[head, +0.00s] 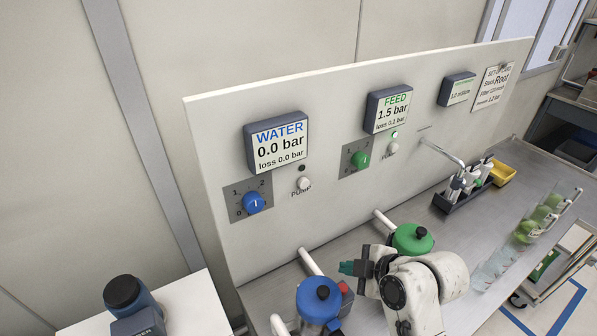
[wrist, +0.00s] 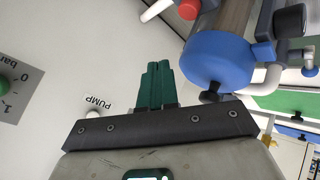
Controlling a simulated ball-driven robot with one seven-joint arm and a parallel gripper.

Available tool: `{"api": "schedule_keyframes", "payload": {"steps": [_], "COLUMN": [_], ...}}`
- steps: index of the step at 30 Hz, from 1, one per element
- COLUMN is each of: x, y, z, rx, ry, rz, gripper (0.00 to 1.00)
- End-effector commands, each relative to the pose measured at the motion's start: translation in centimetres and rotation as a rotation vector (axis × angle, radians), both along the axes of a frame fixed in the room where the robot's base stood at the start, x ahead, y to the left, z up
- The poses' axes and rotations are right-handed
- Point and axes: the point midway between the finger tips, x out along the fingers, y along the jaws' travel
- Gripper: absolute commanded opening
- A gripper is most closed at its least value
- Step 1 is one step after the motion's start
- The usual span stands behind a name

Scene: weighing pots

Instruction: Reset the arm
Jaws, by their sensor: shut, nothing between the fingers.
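My gripper (head: 349,268) is at the end of my white arm, low in front of the panel, between the blue-capped and green-capped vessels in the head view. In the wrist view its green fingers (wrist: 158,86) are together with nothing between them. The blue-capped vessel (head: 318,291) is close to the left of my gripper; a blue cap (wrist: 218,60) shows at the right in the wrist view. The green-capped vessel (head: 412,238) stands behind my arm, its lower part hidden.
The upright panel (head: 340,150) carries a WATER display (head: 277,143) at 0.0 bar and a FEED display (head: 390,109) at 1.5 bar, with knobs and pump buttons. White pipes stick out near my gripper. A dark rack (head: 463,196), yellow tray (head: 502,174) and clear tubes stand right.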

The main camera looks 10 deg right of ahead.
Motion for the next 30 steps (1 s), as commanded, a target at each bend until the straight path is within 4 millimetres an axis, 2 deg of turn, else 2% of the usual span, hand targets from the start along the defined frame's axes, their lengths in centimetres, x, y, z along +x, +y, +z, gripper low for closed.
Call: {"api": "schedule_keyframes", "payload": {"steps": [4, 8, 15, 24, 27, 30], "x": [-0.4, -2.8, -10.1, -18.2, -21.4, -24.3], "y": [0.0, -0.3, -2.4, -6.1, -6.7, -7.1], "z": [-0.2, -1.4, -3.8, -4.5, -8.6, -11.2], "rx": [0.009, 0.070, 0.228, 0.367, 0.316, 0.263], "ry": [0.013, 0.103, 0.327, 0.458, 0.553, 0.637], "rz": [-0.016, -0.149, -0.594, -1.133, -1.193, -1.229], "gripper": [0.00, 0.00, 0.00, 0.00, 0.00, 0.00]}}
